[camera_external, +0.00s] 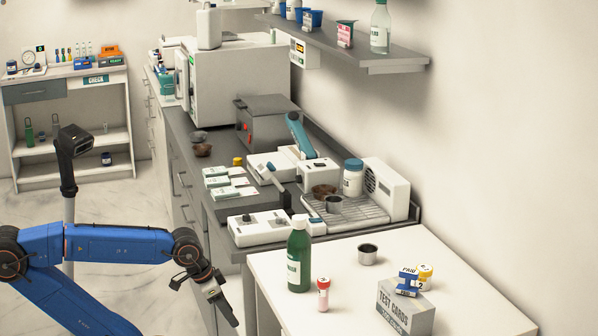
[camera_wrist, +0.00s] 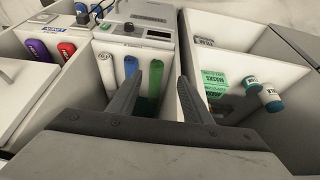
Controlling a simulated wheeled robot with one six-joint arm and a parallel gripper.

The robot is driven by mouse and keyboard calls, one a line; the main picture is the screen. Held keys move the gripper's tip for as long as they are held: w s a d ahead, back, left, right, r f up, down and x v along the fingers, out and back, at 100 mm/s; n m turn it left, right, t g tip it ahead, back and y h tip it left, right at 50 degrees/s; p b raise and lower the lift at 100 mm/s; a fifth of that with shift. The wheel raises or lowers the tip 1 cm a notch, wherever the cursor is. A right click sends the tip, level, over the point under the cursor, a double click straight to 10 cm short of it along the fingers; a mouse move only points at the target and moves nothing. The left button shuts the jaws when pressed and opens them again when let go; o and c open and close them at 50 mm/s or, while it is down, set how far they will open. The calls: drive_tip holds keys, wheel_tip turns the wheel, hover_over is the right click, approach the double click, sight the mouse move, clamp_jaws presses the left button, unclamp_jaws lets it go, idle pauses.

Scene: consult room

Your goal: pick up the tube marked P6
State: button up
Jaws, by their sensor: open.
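I cannot read the mark P6 on any tube in either view. In the wrist view a white tube (camera_wrist: 106,73), a blue tube (camera_wrist: 131,66) and a green tube (camera_wrist: 154,80) lie side by side in a light compartment. A purple tube (camera_wrist: 37,50) and a red tube (camera_wrist: 67,50) lie farther left. My gripper (camera_wrist: 160,85) is open, its fingers apart above the tube compartment and partly covering it. In the external view my gripper (camera_external: 220,300) points down left of the white table, with its tips unclear. A small red-and-white container (camera_external: 323,293) stands on that table.
In the wrist view, dividers flank the tubes; a right compartment holds green mask boxes (camera_wrist: 214,82) and teal-and-white containers (camera_wrist: 269,96). In the external view, a green bottle (camera_external: 299,262), a metal cup (camera_external: 367,254) and a test cards box (camera_external: 405,308) stand on the white table (camera_external: 420,246).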

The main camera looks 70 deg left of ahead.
sight(324, 295)
idle(0.3)
